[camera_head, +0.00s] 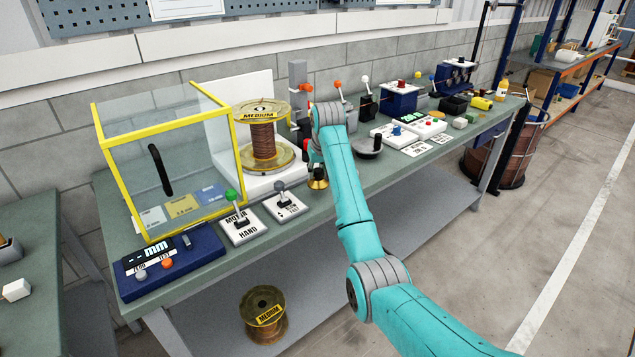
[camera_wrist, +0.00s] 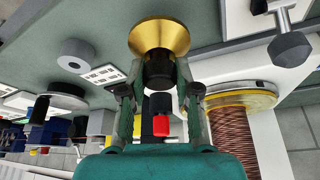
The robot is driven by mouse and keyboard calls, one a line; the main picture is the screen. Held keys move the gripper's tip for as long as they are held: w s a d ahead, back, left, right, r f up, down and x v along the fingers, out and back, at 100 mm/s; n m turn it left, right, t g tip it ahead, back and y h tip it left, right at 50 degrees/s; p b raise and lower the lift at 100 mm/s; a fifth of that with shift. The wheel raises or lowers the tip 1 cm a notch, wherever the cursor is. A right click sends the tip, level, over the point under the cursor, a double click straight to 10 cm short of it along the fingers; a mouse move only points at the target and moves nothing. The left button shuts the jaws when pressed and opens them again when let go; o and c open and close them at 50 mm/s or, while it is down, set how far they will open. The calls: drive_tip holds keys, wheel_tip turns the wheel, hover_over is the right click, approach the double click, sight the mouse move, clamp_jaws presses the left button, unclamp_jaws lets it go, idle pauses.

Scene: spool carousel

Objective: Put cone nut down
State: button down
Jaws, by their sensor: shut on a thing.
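The cone nut is a brass cone with a dark knob; it shows in the wrist view (camera_wrist: 160,36) at the top middle and, small, in the head view (camera_head: 318,182) near the bench's front edge. My gripper (camera_wrist: 158,84) is shut on the cone nut's dark knob, with the wide brass end facing away from the jaws. In the head view my arm hides most of my gripper. The green bench top (camera_head: 225,266) lies beyond the brass end; I cannot tell whether the two touch.
The copper wire spool (camera_head: 263,140) stands left of my gripper, beside the yellow-edged clear guard (camera_head: 165,150). Lever boxes (camera_head: 286,205) are in front of it. A dark round crank disc (camera_head: 367,148) is at right. In the wrist view a grey ring (camera_wrist: 76,54) lies on the bench.

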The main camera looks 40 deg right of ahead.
sight(319, 178)
drive_tip(key=shift+f, duration=1.95)
drive_tip(key=c, duration=0.8)
unclamp_jaws()
drive_tip(key=shift+f, duration=0.1)
drive_tip(key=v, duration=1.2)
